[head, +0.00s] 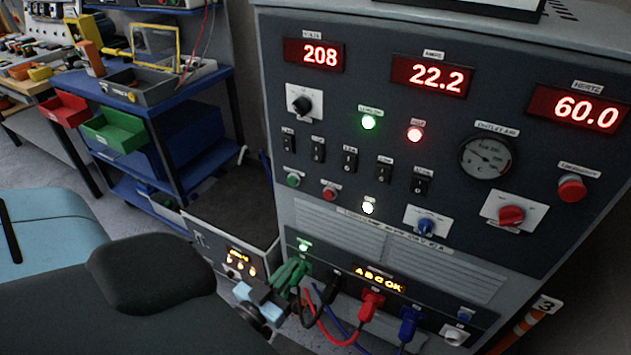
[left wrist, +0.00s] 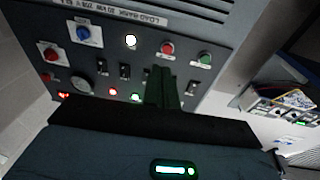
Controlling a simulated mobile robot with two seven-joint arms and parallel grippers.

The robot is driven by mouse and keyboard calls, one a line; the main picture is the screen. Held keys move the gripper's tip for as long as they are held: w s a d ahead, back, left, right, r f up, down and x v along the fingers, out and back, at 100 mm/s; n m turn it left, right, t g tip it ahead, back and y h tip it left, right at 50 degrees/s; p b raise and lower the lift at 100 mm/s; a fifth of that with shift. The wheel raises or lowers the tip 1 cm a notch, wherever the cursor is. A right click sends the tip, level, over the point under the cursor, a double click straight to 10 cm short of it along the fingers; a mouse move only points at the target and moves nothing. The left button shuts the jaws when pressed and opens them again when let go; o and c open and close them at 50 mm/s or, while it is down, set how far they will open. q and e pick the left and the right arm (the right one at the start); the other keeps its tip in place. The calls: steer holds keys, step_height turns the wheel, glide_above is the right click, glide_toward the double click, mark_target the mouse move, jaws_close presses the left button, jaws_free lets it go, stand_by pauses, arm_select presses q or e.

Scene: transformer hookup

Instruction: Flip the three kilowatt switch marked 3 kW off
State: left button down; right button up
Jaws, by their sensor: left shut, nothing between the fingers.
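A row of several black rocker switches stands on the dark front panel of the load bank. The middle switch (head: 349,161) seems the one marked 3 kW, but the small labels are hard to read and I cannot tell its position surely. My left gripper (head: 286,279) is shut and empty, low in front of the cabinet's left side, below the switches and apart from them. In the left wrist view the panel is upside down, and the closed dark green fingers (left wrist: 163,88) hide part of the switch row.
Red displays read 208 (head: 315,54), 22.2 (head: 432,75) and 60.0 (head: 583,111). A red knob (head: 511,216) and blue knob (head: 426,227) sit below. Red (head: 370,304) and blue (head: 410,322) plugs stick out underneath. A blue shelf cart (head: 135,100) stands left.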

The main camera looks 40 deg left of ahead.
arm_select(q)
steer(key=w+a+r+n+t+y+b, duration=0.1)
steer(key=w+a+r+t+y+b, duration=0.2)
steer(key=r, duration=0.5)
steer(key=w+a+t+b, duration=0.1)
steer(key=a+t, duration=0.1)
steer(key=t, duration=0.1)
steer(key=shift+w+a+n+y, duration=0.15)
steer(key=shift+a+n+y, duration=0.1)
steer(key=shift+n+y, duration=0.15)
steer(key=p, duration=0.2)
glide_toward(315, 153)
step_height(315, 153, up, 4)
steer(key=w, duration=0.2)
steer(key=w+a, duration=0.1)
steer(key=w, duration=0.1)
steer(key=shift+a+f, duration=0.1)
steer(key=shift+f, duration=0.15)
steer(key=shift+w, duration=0.15)
